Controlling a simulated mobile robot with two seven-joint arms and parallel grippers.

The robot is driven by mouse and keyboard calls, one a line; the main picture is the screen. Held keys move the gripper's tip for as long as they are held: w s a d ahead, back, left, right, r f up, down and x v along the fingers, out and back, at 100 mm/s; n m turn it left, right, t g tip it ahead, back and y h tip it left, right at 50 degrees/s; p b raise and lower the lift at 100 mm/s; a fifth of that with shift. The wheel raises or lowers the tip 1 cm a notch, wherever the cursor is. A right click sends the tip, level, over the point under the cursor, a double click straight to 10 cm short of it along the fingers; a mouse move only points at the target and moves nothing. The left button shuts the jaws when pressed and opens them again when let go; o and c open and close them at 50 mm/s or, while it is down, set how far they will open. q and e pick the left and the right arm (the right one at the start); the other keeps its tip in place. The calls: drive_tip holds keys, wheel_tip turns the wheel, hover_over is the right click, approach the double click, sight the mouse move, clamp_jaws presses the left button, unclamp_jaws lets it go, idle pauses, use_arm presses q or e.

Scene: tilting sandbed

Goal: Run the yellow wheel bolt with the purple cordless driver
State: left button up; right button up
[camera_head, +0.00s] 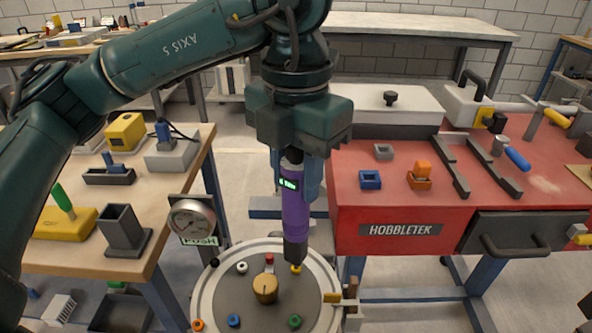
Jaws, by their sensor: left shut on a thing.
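My left gripper (297,175) points down and is shut on the purple cordless driver (294,208). The driver hangs upright, with a lit green display near its top and a dark nose at its lower end. The yellow wheel bolt (296,268) shows right at the driver's nose, on the round grey wheel (237,300). I cannot tell whether the nose is seated on the bolt or just above it. My right gripper is not in view.
A brass knob (265,288) stands at the wheel's middle. A gauge (192,219) with a PUSH label is at its left. A wooden bench (75,257) stands left, a red HOBBLETEK bench (345,215) right. A yellow-and-brass clamp (340,298) sits at the wheel's right rim.

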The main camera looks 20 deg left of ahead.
use_arm(q)
drive_tip(key=shift+f+b, duration=0.35)
drive_tip(key=shift+b, duration=0.05)
idle(0.6)
drive_tip(key=shift+f+b, duration=0.15)
drive_tip(key=shift+b, duration=0.15)
idle(0.7)
drive_tip(key=shift+r+p, duration=2.05)
drive_tip(key=shift+r, duration=1.1)
drive_tip(key=shift+f, duration=0.1)
